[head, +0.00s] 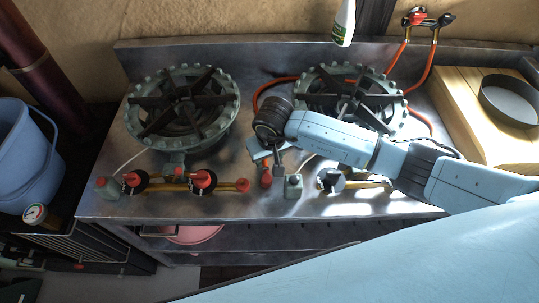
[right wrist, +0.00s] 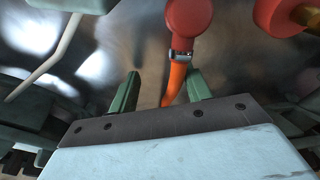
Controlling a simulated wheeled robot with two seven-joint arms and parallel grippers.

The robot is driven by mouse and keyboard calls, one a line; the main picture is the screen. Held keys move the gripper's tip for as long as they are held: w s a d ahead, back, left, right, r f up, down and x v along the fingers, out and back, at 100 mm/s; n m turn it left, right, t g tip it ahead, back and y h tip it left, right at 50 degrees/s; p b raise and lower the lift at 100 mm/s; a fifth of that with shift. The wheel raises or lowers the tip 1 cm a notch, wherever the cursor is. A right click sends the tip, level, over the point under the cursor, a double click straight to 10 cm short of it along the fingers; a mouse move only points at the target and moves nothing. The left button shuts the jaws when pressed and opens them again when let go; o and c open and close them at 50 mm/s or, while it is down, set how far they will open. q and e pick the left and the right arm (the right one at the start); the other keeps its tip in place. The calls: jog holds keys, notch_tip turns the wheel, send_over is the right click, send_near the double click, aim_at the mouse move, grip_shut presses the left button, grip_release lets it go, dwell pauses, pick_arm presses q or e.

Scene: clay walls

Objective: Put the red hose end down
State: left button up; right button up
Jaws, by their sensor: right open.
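The red hose end (right wrist: 188,22) shows at the top of the right wrist view, with a metal clamp and an orange hose (right wrist: 176,78) running back from it. In the head view the red hose end (head: 266,178) is at the steel stove top, just below my right gripper (head: 268,163). The right gripper's two green fingers (right wrist: 162,92) are spread apart, with the orange hose passing between them, nearer the right finger. I cannot tell whether the hose end fully rests on the steel. My left gripper is not in view.
Two burners (head: 183,105) stand on the steel top (head: 225,203). Brass pipes with red-handled valves (head: 203,179) run along the front. A grey-green block (head: 293,187) is beside the hose end. A bottle (head: 344,22) is behind; a wooden board with a round pan (head: 508,100) is right.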

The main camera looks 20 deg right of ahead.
jog(key=shift+r, duration=0.3)
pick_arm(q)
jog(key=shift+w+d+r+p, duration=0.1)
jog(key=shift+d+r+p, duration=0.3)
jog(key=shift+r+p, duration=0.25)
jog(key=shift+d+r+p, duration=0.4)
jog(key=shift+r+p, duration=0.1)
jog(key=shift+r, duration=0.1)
pick_arm(e)
notch_tip(320, 180, up, 12)
jog(key=s, duration=0.2)
jog(key=shift+r, duration=0.15)
jog(key=shift+s+a, duration=0.1)
